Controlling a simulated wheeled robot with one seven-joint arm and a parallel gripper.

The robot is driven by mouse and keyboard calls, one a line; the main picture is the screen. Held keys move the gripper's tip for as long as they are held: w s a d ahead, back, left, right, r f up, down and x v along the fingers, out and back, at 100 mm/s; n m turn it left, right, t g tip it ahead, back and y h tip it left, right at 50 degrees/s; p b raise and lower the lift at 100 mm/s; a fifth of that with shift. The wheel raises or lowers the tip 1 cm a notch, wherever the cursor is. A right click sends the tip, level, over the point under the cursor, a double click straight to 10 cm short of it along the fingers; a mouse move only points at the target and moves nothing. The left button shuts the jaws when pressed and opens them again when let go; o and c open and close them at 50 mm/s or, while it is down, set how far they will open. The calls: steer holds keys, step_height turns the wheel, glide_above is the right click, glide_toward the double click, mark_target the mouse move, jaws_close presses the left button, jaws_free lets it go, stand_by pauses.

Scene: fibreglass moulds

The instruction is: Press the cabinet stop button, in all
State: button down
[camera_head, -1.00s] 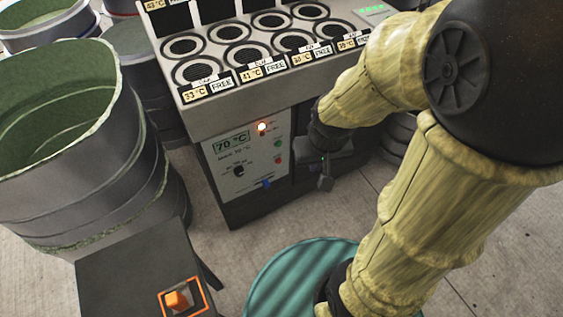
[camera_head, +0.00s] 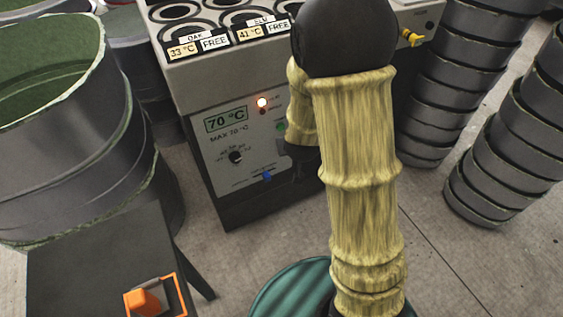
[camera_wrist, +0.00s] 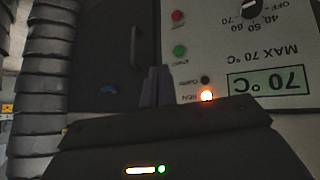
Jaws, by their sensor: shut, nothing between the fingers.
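The cabinet's control panel (camera_head: 235,150) faces me below the row of round openings. In the wrist view it appears upside down, with a red button (camera_wrist: 177,16) and a green button (camera_wrist: 180,51) near its edge. The small label by the red button is hard to read. My gripper (camera_wrist: 157,72) is shut and empty; its fingertips appear just beside and below the green button, with the red one beyond. I cannot tell the gap to the panel.
The panel also has a lit orange lamp (camera_head: 262,102), a 70 °C display (camera_head: 226,119) and a dark knob (camera_head: 236,157). A large grey drum (camera_head: 70,150) stands left. An orange switch (camera_head: 145,300) sits on a dark surface in front. Stacked ribbed drums (camera_head: 465,80) stand right.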

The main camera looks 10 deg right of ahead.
steer(key=w+f+n+t+h+b, duration=0.2)
steer(key=w+f+t+h+b, duration=0.1)
steer(key=f+b, duration=0.8)
steer(key=w+d+f+n+t+h+b, duration=0.1)
steer(key=w+f+n+t+h+b, duration=0.1)
steer(key=f+b, duration=1)
step_height(320, 180, down, 3)
steer(key=w+t+h, duration=0.1)
steer(key=t+h, duration=0.1)
steer(key=t, duration=0.1)
steer(key=shift+w+d, duration=0.3)
steer(key=shift+w, duration=0.1)
steer(key=shift+r, duration=0.2)
steer(key=shift+w, duration=0.1)
steer(key=w+a, duration=0.2)
steer(key=w, duration=0.6)
steer(key=shift+a, duration=0.35)
steer(key=shift+w, duration=0.1)
steer(key=shift+w+a, duration=0.15)
steer(key=shift+w, duration=0.25)
